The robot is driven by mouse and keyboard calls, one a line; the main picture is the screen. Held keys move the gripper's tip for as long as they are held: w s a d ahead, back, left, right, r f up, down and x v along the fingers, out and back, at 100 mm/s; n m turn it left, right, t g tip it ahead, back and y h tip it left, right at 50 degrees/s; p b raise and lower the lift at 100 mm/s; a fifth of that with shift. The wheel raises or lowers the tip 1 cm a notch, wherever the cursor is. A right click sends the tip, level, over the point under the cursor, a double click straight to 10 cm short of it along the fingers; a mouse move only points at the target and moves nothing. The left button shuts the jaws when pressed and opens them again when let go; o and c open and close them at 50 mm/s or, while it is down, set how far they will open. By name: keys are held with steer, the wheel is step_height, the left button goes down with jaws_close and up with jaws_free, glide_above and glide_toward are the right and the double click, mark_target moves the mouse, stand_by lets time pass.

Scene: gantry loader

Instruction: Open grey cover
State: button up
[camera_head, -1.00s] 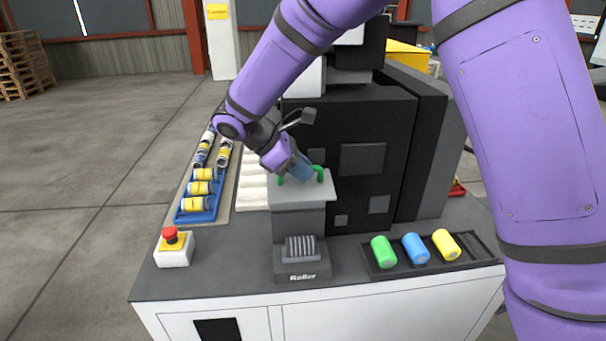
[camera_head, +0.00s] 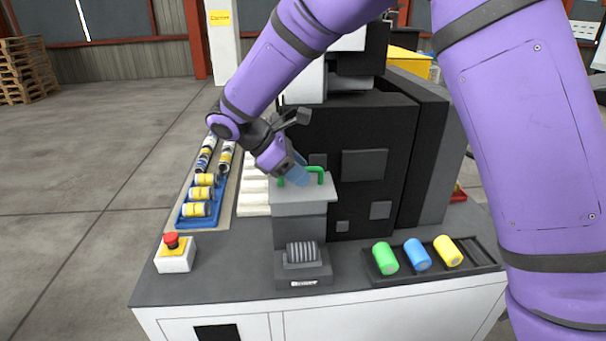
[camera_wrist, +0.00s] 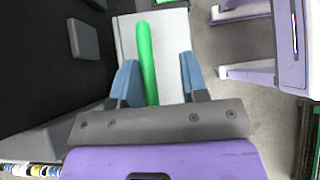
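The grey cover (camera_head: 315,191) is a flat lid on top of a grey box on the machine's bench, and it looks closed. A green bar handle (camera_head: 317,172) stands on it. My gripper (camera_head: 297,176) reaches down to the handle from the upper left. In the wrist view the blue fingers of my gripper (camera_wrist: 159,60) are apart, with the green handle (camera_wrist: 147,62) between them. The handle lies close to the left finger, and a gap shows to the right finger. Part of the handle is hidden behind the fingers in the head view.
A black machine housing (camera_head: 362,140) stands right behind the cover. A black tray (camera_head: 481,265) with green, blue and yellow cylinders lies at the right. A red emergency button (camera_head: 171,240) and a blue rack (camera_head: 186,220) of yellow-banded cylinders are at the left.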

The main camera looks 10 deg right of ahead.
steer(key=v, duration=0.9)
